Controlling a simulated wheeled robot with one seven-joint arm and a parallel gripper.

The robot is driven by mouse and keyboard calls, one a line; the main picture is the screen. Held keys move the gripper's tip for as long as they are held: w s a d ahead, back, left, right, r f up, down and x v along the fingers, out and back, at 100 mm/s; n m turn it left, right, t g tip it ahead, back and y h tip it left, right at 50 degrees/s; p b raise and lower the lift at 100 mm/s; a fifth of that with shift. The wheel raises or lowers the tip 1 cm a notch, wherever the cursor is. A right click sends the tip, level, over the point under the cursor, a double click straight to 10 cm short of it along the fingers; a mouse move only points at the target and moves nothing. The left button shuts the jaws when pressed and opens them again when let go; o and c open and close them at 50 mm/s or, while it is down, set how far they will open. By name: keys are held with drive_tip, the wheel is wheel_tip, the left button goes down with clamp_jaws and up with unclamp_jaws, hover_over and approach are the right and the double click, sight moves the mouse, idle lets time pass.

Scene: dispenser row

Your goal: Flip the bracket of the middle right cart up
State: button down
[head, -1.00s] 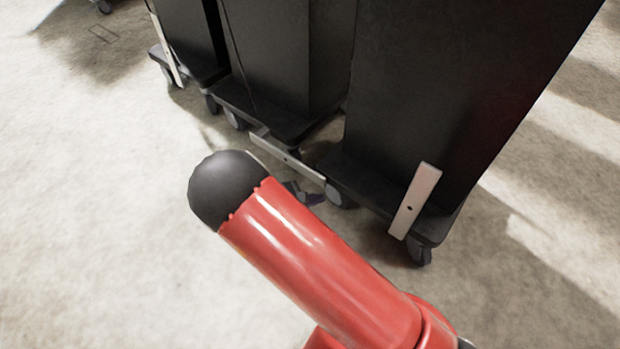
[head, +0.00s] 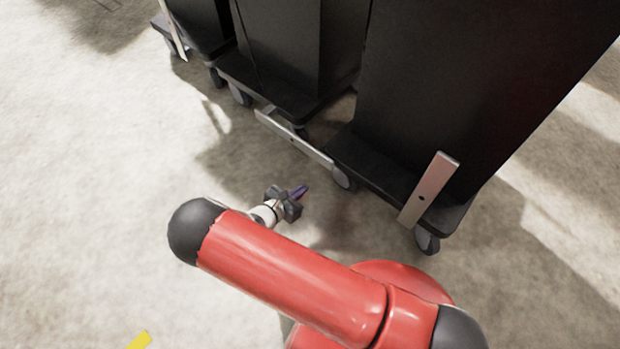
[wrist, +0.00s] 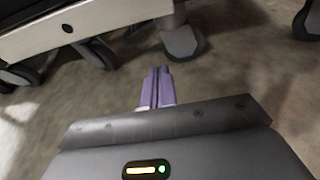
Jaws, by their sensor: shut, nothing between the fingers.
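The middle right cart (head: 280,95) is a tall black box on a dark wheeled base. Its bracket (head: 294,139) is a pale metal bar lying down, low along the front edge of the base. In the wrist view, a pale bar with a dark hole, the bracket (wrist: 85,22), crosses the upper left. My gripper (head: 303,190) is just in front of the bracket's right end, apart from it, low over the floor. Its purple fingers (wrist: 157,74) are shut together with nothing between them, pointing at the floor in front of a caster.
The right cart (head: 450,90) has its bracket (head: 429,189) standing up. A cart at the far left (head: 200,25) also has an upright bracket (head: 175,33). Casters (wrist: 182,40) stand close ahead of the fingers. The floor at left is open; a yellow mark (head: 139,341) lies at the bottom.

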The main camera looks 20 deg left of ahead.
drive_tip(key=w+d+r, duration=0.1)
drive_tip(key=w+d, duration=0.2)
drive_tip(key=w, duration=0.5)
drive_tip(key=shift+d+b, duration=0.2)
drive_tip(key=shift+b, duration=0.2)
drive_tip(key=shift+r, duration=0.1)
